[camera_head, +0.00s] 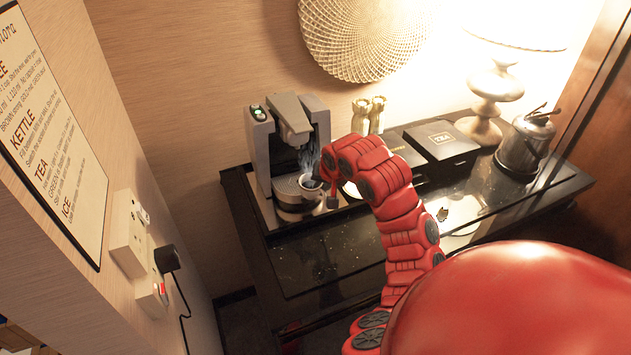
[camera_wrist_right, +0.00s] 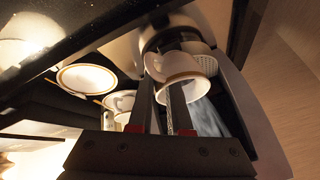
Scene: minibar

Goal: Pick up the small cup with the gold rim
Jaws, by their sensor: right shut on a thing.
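The small white cup with the gold rim (camera_head: 311,182) is at the coffee machine's drip stand, under its spout. Its rim faces the camera in the right wrist view (camera_wrist_right: 182,66). My right gripper (camera_head: 329,191) reaches in from the right and is shut on the cup at its near side. Its two dark fingers (camera_wrist_right: 160,92) end at the cup in the wrist view; the exact contact on the cup wall is partly hidden. I cannot tell whether the cup is clear of the stand. My left gripper is not in view.
The coffee machine (camera_head: 262,150) stands close around the cup, with steam near the spout. More white gold-rimmed crockery (camera_wrist_right: 86,77) is nearby in the wrist view. A tea box (camera_head: 440,140), a kettle (camera_head: 524,146) and a lamp (camera_head: 494,88) stand to the right. The dark tabletop's front (camera_head: 320,262) is bare.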

